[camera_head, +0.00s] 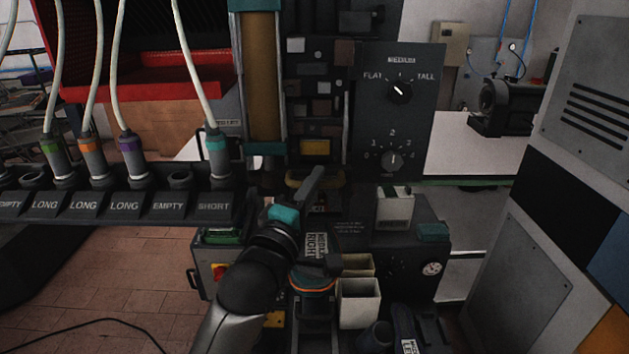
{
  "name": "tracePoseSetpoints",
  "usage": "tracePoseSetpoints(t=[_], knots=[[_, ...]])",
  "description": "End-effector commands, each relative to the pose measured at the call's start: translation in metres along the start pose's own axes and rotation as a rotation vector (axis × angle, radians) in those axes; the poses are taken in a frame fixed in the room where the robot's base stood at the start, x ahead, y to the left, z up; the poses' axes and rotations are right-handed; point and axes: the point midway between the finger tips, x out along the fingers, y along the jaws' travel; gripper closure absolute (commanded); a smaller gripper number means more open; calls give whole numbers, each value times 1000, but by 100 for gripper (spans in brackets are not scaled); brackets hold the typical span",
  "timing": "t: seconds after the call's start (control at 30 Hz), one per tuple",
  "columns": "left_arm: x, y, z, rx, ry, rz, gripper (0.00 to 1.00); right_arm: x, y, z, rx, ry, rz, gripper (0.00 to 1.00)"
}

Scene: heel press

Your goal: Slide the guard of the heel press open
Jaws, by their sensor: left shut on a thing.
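The heel press is the dark machine in the middle, with a dial panel (402,92) on its right. An amber panel with teal ends, which looks like the guard (262,85), stands upright at the press's left side. My left gripper (309,188) reaches up from the bottom, in front of the press and below and right of the amber panel. I cannot make out my right gripper.
A rack (120,207) with several cabled plugs stands at the left. A grey cabinet (520,255) stands at the right. The tiled floor (110,290) is open at lower left.

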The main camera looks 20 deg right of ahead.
Motion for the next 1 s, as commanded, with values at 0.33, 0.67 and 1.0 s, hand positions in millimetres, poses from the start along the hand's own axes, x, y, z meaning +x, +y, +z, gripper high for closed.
tracePoseSetpoints(t=[0.33,0.67,1.0], knots=[[8,59,-5,4,3,25,100,-47,1,-4,1,-1,0,100],[13,89,-7,4,3,27,100,-75,1,-6,1,-1,0,100],[13,88,-7,3,2,21,100,-76,1,-6,1,-1,0,100]])
